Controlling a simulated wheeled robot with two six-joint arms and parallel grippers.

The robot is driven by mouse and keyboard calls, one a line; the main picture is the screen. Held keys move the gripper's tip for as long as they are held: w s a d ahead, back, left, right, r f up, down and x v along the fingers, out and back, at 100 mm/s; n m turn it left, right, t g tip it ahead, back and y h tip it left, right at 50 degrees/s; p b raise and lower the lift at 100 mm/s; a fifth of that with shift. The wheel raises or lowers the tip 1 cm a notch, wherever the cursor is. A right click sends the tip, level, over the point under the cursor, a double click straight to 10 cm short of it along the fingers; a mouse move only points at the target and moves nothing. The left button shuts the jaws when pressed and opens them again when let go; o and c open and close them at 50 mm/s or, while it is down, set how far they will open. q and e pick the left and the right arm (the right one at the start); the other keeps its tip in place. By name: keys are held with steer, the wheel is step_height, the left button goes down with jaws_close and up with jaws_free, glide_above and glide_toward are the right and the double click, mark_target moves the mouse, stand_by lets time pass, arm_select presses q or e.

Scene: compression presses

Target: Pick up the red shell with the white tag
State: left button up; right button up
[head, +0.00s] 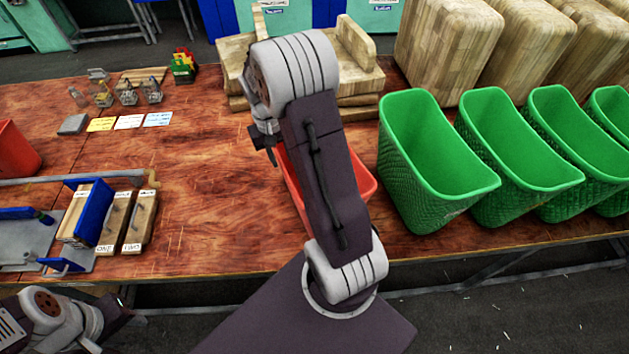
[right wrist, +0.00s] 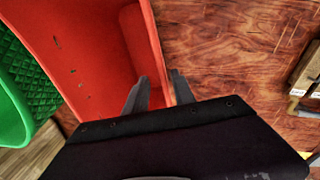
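A red open shell (head: 363,186) sits on the wooden table at centre, largely hidden behind my right arm. It also fills the upper left of the right wrist view (right wrist: 85,45). I see no white tag on it. My right gripper (right wrist: 158,78) is open at its rim, with one finger over the inside and the other beyond the edge; I cannot tell whether they touch it. Another red shell (head: 15,150) is cut off at the left edge, and no tag shows there either. Part of my left arm shows at lower left, but its gripper fingers do not.
Green shells (head: 435,165) stand in a row close on the right. Wooden blocks (head: 350,75) lie behind. A press fixture with labelled boards (head: 135,228) is at left. Coloured cards (head: 130,122) and small weights (head: 125,92) lie at back left. The table between is clear.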

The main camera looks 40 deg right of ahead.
mark_target(282, 161)
steer(key=shift+w+d+f, duration=0.2)
steer(key=shift+f, duration=0.1)
step_height(282, 161, down, 4)
steer(key=shift+s+d+f+p, duration=0.1)
steer(key=shift+s+p, duration=0.05)
steer(key=shift+p, duration=0.8)
steer(key=shift+s+f, duration=0.1)
steer(key=shift+f, duration=0.15)
jaws_close()
